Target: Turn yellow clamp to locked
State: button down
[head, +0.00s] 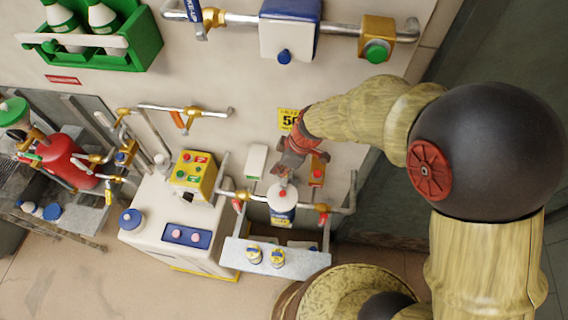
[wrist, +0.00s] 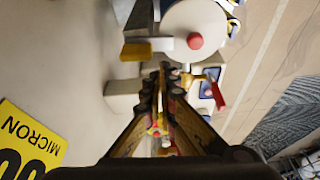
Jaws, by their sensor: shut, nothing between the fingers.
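A small red-and-yellow fitting (head: 317,170) sits on the wall just right of my gripper in the head view. It shows in the wrist view as a block with a yellow end (wrist: 135,50). I cannot tell for sure that this is the yellow clamp, nor its locked or unlocked state. A white-capped filter canister (head: 282,196) with a red button stands below it; its round cap (wrist: 195,30) fills the top of the wrist view. My gripper (head: 285,176) is shut and empty, above the canister; its fingertips (wrist: 163,78) appear apart from the fitting.
Brass valves with red handles flank the canister, the left one (head: 240,200) and the right one (head: 322,211). A white box (head: 257,161) is on the wall. A yellow button box (head: 194,174) stands left. A metal shelf (head: 300,262) holds small jars. A yellow sign (wrist: 25,140) hangs nearby.

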jog(key=shift+x, duration=2.1)
jog(key=shift+d+b, duration=0.15)
jog(key=shift+b, duration=0.5)
jog(key=shift+s+d+n+b, duration=0.25)
jog(key=shift+d+n+b, duration=0.25)
jog(key=shift+b, duration=0.55)
jog(key=shift+a, duration=0.1)
